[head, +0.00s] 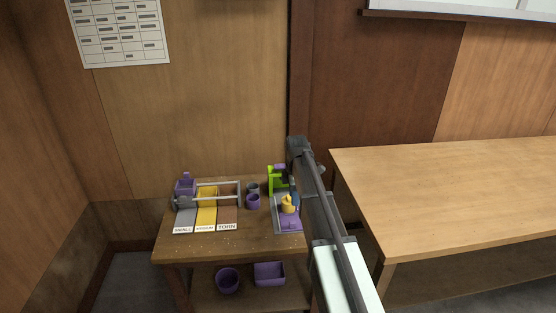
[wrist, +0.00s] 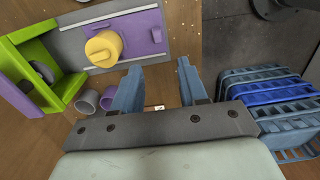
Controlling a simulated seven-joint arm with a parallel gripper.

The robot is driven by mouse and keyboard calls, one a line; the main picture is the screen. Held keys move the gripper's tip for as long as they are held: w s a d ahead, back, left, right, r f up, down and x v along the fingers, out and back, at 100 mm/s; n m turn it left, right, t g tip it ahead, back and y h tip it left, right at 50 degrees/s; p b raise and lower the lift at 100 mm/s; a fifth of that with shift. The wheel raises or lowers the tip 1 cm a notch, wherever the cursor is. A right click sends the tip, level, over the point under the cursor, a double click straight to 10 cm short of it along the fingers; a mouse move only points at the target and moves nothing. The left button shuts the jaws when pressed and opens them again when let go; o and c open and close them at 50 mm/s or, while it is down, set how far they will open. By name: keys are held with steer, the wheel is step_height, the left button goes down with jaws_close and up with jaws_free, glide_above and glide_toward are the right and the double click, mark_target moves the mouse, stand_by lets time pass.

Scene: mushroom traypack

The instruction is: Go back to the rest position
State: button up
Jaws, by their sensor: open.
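My gripper (wrist: 160,84) is open in the wrist view, with two blue fingers apart and only brown wooden surface between them. In the head view my arm reaches in from the lower right over the right side of a small wooden table (head: 185,246). There the fingers are mostly hidden by the arm, with a bit of blue beside a yellow cylinder. No rest position is marked in either view.
A green frame (wrist: 58,85) and small cups (wrist: 88,101) lie left of the fingers. Blue baskets (wrist: 262,95) are at right. Lanes labelled SMALL and TORN (head: 228,216) fill the table's left. A purple bucket (head: 227,281) and bin (head: 269,273) sit below. A larger table (head: 450,185) is bare.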

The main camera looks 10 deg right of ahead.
steer(key=s+f+m+g, duration=0.2)
steer(key=s+f+m, duration=0.4)
steer(key=s+f, duration=0.8)
steer(key=s+f+m+g, duration=0.2)
steer(key=s+f+m, duration=0.4)
steer(key=s+f, duration=0.9)
steer(key=s+d+f+m+g, duration=0.1)
steer(key=s+f+m, duration=0.5)
steer(key=s+f, duration=0.8)
steer(key=s+g, duration=0.1)
steer(key=s, duration=1.1)
steer(key=shift+f+g, duration=0.3)
steer(key=shift+g, duration=0.1)
